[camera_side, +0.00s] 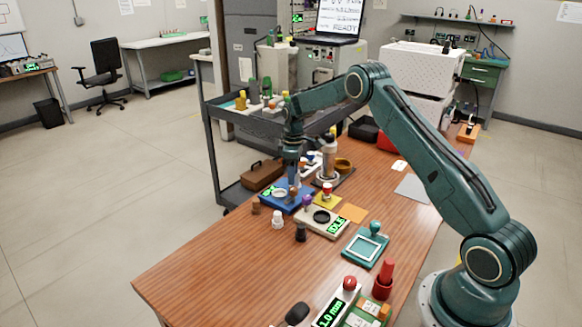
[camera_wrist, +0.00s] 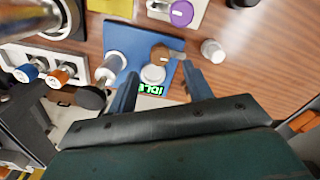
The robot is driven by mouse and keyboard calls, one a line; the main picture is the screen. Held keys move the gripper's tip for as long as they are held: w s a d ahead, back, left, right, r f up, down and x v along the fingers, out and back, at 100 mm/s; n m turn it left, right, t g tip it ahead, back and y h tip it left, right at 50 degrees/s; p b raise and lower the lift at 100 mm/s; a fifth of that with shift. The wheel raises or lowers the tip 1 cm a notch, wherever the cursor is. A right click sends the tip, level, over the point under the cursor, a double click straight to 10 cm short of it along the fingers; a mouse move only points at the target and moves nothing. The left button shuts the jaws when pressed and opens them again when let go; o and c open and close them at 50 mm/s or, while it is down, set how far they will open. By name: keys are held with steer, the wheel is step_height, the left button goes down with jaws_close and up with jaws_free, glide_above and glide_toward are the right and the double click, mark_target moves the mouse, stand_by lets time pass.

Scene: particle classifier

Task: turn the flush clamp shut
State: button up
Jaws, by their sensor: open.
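My gripper (camera_wrist: 160,70) is open and points down over a blue unit (camera_wrist: 172,92) with a green "IDLE" display; the blue unit also shows in the side view (camera_side: 275,202). A brown knob (camera_wrist: 160,53) and a white round piece (camera_wrist: 153,75) are on the unit, in the space between and ahead of my fingers. The fingers seem to hold nothing. In the wrist view, an orange-ended fitting (camera_wrist: 56,78) and a blue-ended fitting (camera_wrist: 28,73) sit at the left. I cannot tell which part is the flush clamp or how far it is turned.
A silver cylinder (camera_wrist: 112,66) stands close beside my left finger. A purple knob (camera_wrist: 181,13) and a small pale cap (camera_wrist: 212,50) are nearby. The table's front left is clear.

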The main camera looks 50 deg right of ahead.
mark_target(293, 188)
steer(key=shift+f, duration=2.95)
steer(key=c, duration=1)
